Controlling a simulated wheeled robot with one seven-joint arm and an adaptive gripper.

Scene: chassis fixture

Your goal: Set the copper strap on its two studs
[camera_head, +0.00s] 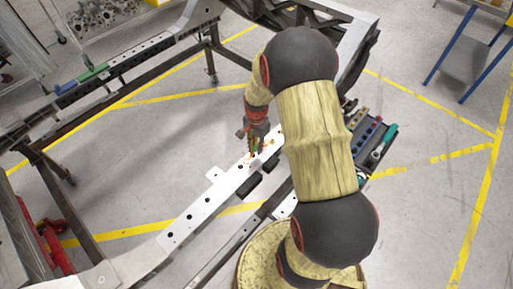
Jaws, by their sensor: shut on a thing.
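My gripper (256,150) points down over the light metal rail (203,208) of the chassis, near the middle of the view. It is shut on a small copper-coloured piece, most likely the copper strap (268,142), which shows only as a few orange specks by the fingertips. The strap's outline and tilt are too small to make out. I cannot tell whether it touches the rail. The two studs cannot be told apart from the dark holes and marks along the rail.
My arm covers the rail's right part. A dark tray (371,143) with small coloured parts and a green-handled tool (390,132) sits right of my arm. Dark blocks (250,186) lie beside the rail. A blue-legged cart (467,58) stands upper right. Open floor lies around the frame.

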